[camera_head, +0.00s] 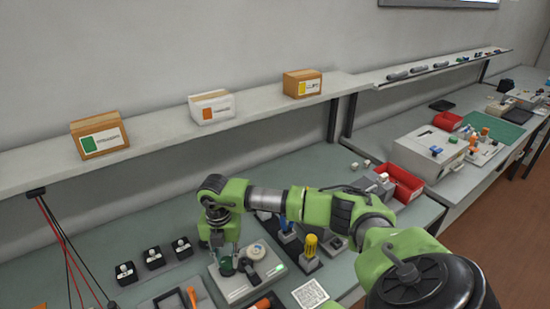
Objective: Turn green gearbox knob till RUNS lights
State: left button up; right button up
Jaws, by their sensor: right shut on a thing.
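A light grey gearbox unit (240,290) sits on the workbench at lower middle. A dark green knob (226,267) shows on its left part. My right gripper (233,260) points down over the unit and is shut on the green knob; the gripper partly hides the contact. A round cream dial (256,252) is right of the gripper, and a dark part is just beside the knob. My left gripper is not in view.
Several black blocks with pale knobs (153,258) stand left of the unit. Blue and yellow screwdrivers (309,245) stand close on the right. A printed code card (310,293) lies in front. A red bin (398,182) is farther right. A shelf with boxes (98,136) runs behind.

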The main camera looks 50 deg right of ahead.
jog(key=m+p, duration=0.1)
jog(key=m, duration=0.3)
jog(key=shift+r, duration=0.1)
jog(key=m+p, duration=0.1)
jog(key=m, duration=0.2)
jog(key=shift+p, duration=0.35)
jog(key=o, duration=0.9)
